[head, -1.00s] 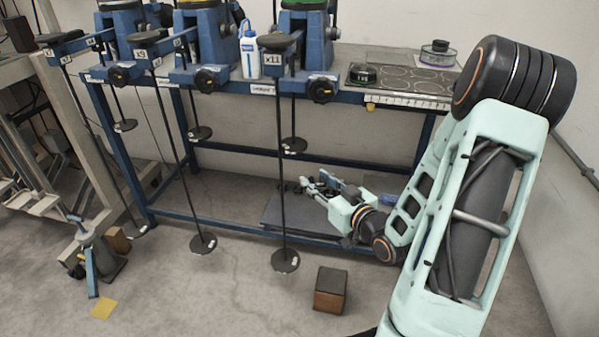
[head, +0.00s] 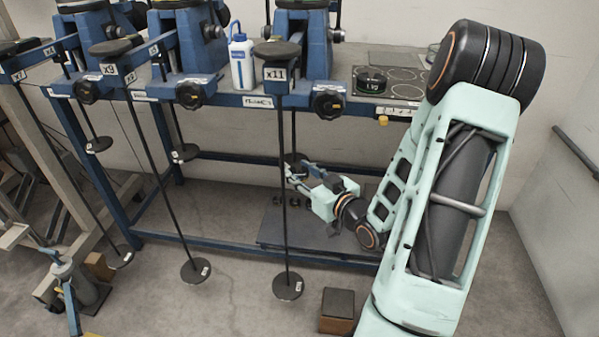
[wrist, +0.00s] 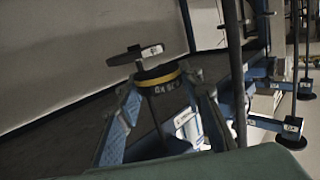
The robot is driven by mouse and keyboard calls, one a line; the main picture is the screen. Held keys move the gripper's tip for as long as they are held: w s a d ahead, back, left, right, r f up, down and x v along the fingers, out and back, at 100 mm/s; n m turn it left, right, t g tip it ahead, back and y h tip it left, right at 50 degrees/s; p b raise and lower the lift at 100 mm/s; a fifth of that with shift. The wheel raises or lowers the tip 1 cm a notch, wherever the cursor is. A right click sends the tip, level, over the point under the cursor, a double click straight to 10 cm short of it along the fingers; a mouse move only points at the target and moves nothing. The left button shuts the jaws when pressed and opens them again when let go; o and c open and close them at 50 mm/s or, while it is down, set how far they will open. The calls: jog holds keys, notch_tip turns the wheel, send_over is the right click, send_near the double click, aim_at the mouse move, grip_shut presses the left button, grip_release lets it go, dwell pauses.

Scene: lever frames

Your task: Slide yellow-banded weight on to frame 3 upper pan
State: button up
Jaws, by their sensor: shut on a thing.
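The black weight with a yellow band (wrist: 158,76) is in the wrist view, between the two blue fingers of my gripper (wrist: 165,100). My gripper is shut on it. In the head view my gripper (head: 302,172) is low under the bench, close to a small hanging pan (head: 294,158) behind the right-hand lever frame (head: 302,45); the held weight cannot be made out there. A dark labelled disc (wrist: 128,56) shows just beyond the weight in the wrist view. The right-hand frame has an x11 tag, and its plate is too small to read surely as frame 3.
Long rods with low pans hang in front of the bench, one pan (head: 288,286) left of my arm. A wooden block (head: 337,305) is on the floor.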

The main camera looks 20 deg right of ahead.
aim_at(295, 162)
jog(key=shift+w+d, duration=0.25)
jog(key=shift+w, duration=0.8)
jog(key=shift+w+d, duration=0.25)
jog(key=shift+w, duration=0.75)
jog(key=shift+w+d, duration=0.15)
jog(key=shift+w, duration=0.25)
jog(key=shift+w+d, duration=0.2)
jog(key=shift+w, duration=0.7)
jog(key=shift+w+d, duration=0.15)
jog(key=shift+w, duration=0.5)
jog(key=shift+f+b, duration=0.4)
jog(key=shift+b, duration=0.2)
jog(key=o, duration=1.2)
jog(key=shift+s, duration=0.1)
